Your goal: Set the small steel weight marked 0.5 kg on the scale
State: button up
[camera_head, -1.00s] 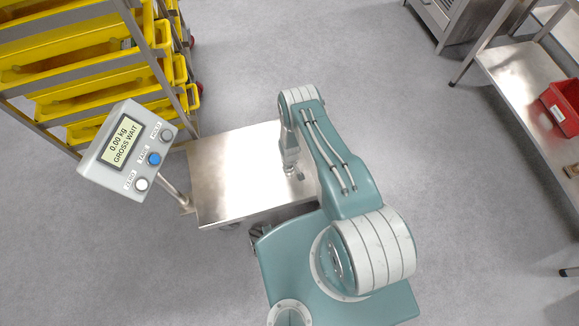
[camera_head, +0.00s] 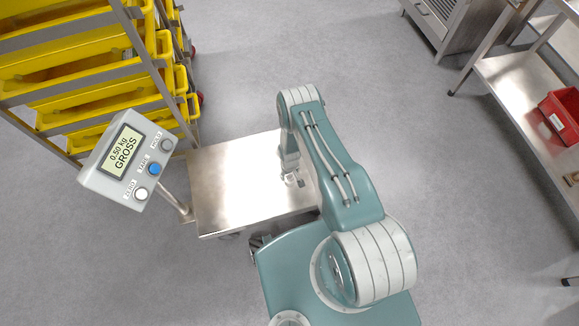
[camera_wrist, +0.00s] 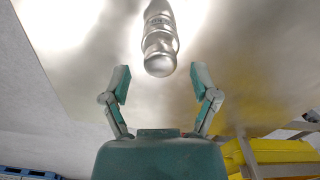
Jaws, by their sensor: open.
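The scale has a bare steel platform (camera_head: 235,185) and a grey display head (camera_head: 120,185) on a post, reading 0.50 kg GROSS. In the wrist view the shiny steel weight (camera_wrist: 160,42) stands on the bright scale plate (camera_wrist: 85,60). My gripper (camera_wrist: 160,80) is open, with its fingers apart to either side near the weight's close end and no visible contact. In the head view my gripper is low over the platform's right part, mostly hidden by my arm. The weight's marking is not readable.
A rack of yellow trays (camera_head: 100,65) stands close behind the scale at upper left. A steel shelf (camera_head: 515,85) with a red bin (camera_head: 562,112) is at the right. The grey floor between them is clear.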

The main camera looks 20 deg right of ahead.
jog(key=w+r+t, duration=0.1)
jog(key=w+r, duration=0.2)
jog(key=r, duration=1.2)
jog(key=w+r, duration=0.4)
jog(key=r, duration=1.1)
notch_tip(320, 180, up, 18)
jog(key=m+t, duration=0.1)
jog(key=t, duration=0.1)
send_over(289, 176)
jog(key=w, duration=0.5)
jog(key=s+r+m+t, duration=0.1)
jog(key=s+r, duration=0.4)
jog(key=r, duration=0.3)
jog(key=s+r, duration=0.5)
jog(key=r, duration=0.4)
jog(key=s+r, duration=0.3)
jog(key=s, duration=0.5)
jog(key=s+r+m+t, duration=0.1)
jog(key=s+r, duration=0.2)
jog(key=s, duration=0.5)
jog(key=shift+d+r+t, duration=0.15)
jog(key=shift+t, duration=0.15)
